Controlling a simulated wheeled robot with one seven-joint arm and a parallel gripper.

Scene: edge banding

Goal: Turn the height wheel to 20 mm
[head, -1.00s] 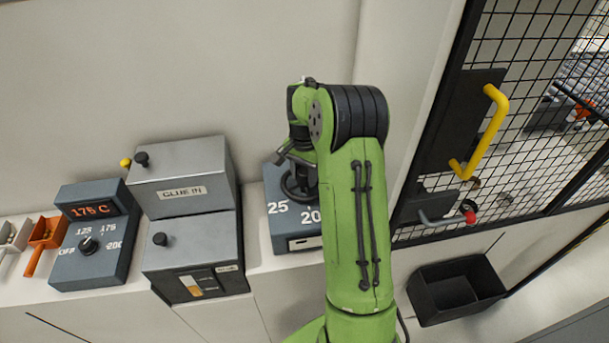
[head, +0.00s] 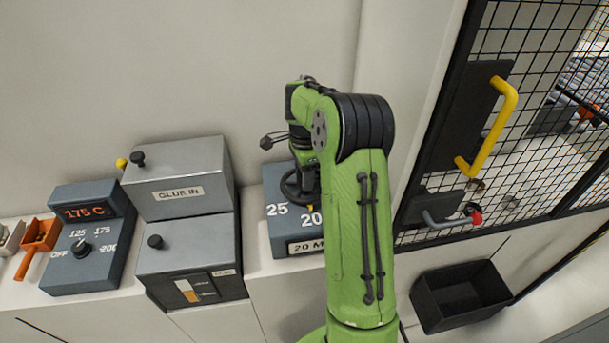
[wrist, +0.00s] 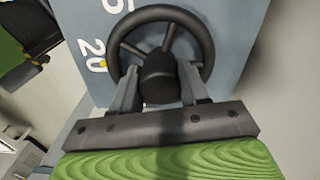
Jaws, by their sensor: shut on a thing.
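The height wheel (head: 290,187) is a dark handwheel with spokes on a blue-grey box (head: 281,231) marked 25 and 20. Its front label reads "20 M", with the rest hidden behind my arm. In the wrist view the wheel (wrist: 183,22) fills the upper middle, and the 20 mark is at its left. My gripper (wrist: 160,88) is shut on the wheel's dark hub, one finger on each side. In the head view my green arm covers the right part of the box and most of the gripper.
Left of the box stand a grey glue unit (head: 180,195) with two lidded parts and a temperature box (head: 85,240) reading 175 C. An orange scoop (head: 37,240) lies farther left. At right are a mesh door with a yellow handle (head: 498,125) and a black bin (head: 460,295).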

